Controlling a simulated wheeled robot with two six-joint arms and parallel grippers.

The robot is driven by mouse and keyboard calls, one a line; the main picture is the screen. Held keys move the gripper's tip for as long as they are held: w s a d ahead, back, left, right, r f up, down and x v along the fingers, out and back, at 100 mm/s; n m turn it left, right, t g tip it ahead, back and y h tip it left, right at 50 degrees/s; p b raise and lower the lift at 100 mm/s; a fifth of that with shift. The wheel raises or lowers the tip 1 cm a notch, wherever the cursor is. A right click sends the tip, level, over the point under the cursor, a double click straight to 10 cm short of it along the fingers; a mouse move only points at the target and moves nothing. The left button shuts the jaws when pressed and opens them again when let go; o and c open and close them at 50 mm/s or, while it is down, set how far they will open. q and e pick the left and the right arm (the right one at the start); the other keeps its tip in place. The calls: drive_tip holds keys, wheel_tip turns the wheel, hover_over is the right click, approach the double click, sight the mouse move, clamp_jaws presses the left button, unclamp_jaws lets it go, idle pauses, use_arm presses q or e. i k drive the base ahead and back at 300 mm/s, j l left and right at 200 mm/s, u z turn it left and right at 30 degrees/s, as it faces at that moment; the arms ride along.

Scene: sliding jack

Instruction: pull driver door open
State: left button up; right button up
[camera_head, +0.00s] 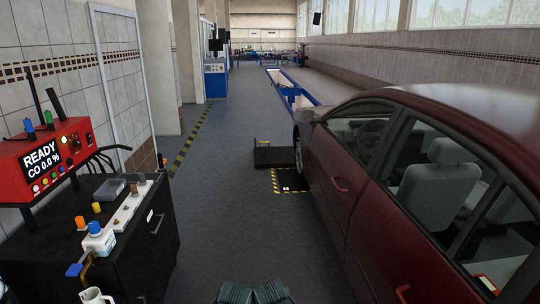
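A dark red car (395,225) stands along the right side, its front pointing away from me. Its front side door (335,165), on the side facing the aisle, looks shut and flush with the body. I see no gripper clearly in the head view, so neither is shown touching the car. Dark ribbed parts at the bottom middle look like my own body.
A black cabinet (150,245) stands at the left with small tools and a red READY display box (45,160). A low black block (274,154) and a yellow-striped floor plate (291,182) lie near the car's front wheel. The grey floor (225,215) between cabinet and car is clear.

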sight(329, 157)
drive_tip(key=i, duration=0.9)
drive_tip(key=i+z, duration=0.1)
drive_tip(key=i, duration=0.75)
drive_tip(key=i+z, duration=0.45)
drive_tip(key=i, duration=0.15)
drive_tip(key=i+j+z, duration=0.1)
drive_tip(key=i+z, duration=0.35)
drive_tip(key=i, duration=0.15)
drive_tip(key=z, duration=0.2)
